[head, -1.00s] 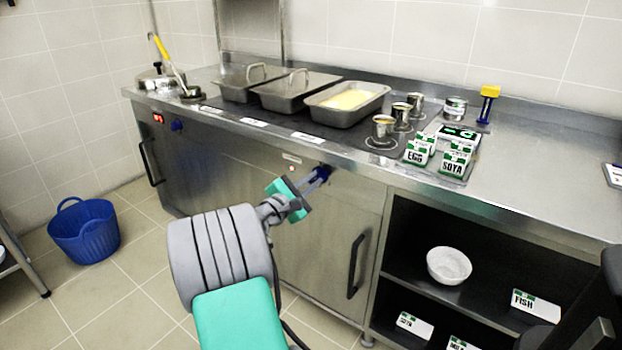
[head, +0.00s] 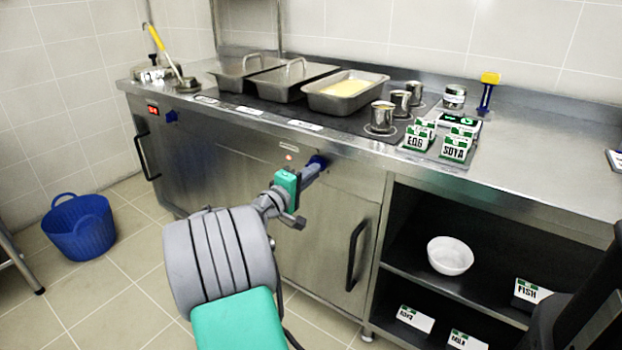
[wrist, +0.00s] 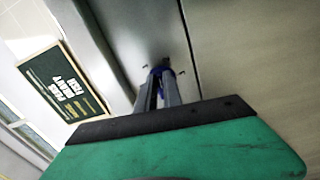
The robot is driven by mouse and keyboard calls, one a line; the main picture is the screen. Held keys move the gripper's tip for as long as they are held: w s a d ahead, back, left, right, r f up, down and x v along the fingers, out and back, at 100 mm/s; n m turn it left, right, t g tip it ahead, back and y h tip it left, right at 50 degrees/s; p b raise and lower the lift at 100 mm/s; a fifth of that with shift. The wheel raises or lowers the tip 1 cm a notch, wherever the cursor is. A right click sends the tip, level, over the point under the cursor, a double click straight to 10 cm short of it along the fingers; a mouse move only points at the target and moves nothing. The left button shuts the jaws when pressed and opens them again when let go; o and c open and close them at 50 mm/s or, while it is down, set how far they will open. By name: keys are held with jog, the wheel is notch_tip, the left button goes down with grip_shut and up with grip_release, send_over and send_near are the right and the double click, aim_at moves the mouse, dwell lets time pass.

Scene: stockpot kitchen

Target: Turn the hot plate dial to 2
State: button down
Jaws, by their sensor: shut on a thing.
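The hot plate dial (head: 318,161) is a blue knob on the steel front panel of the counter, below the hot plate. My gripper (head: 313,169) is at the dial, with its fingers shut on it. In the wrist view the fingers (wrist: 158,85) converge on the blue dial (wrist: 162,70), and only a little of the dial shows between and behind them. Its markings are too small or hidden to read, so I cannot tell the setting. A small red light (head: 289,157) shows on the panel left of the dial.
Lidded steel pans (head: 290,82) and an open pan of yellow food (head: 345,92) stand on the counter. Metal cups (head: 382,117) and label cards (head: 416,140) stand right of them. A second blue knob (head: 171,117) is at the panel's left. A door handle (head: 356,255) juts out below.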

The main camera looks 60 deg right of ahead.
jog(key=shift+w+f+m+b, duration=0.1)
jog(key=shift+f+m+b, duration=0.1)
jog(key=shift+m+b, duration=0.75)
jog(key=shift+f+m+b, duration=0.15)
jog(key=shift+m+b, duration=0.4)
jog(key=shift+m, duration=0.7)
jog(key=c, duration=1.5)
grip_release()
jog(key=shift+r, duration=0.1)
jog(key=w+a+p, duration=0.1)
jog(key=a+p, duration=0.1)
jog(key=a, duration=0.5)
jog(key=shift+a, duration=0.4)
jog(key=shift+w, duration=0.1)
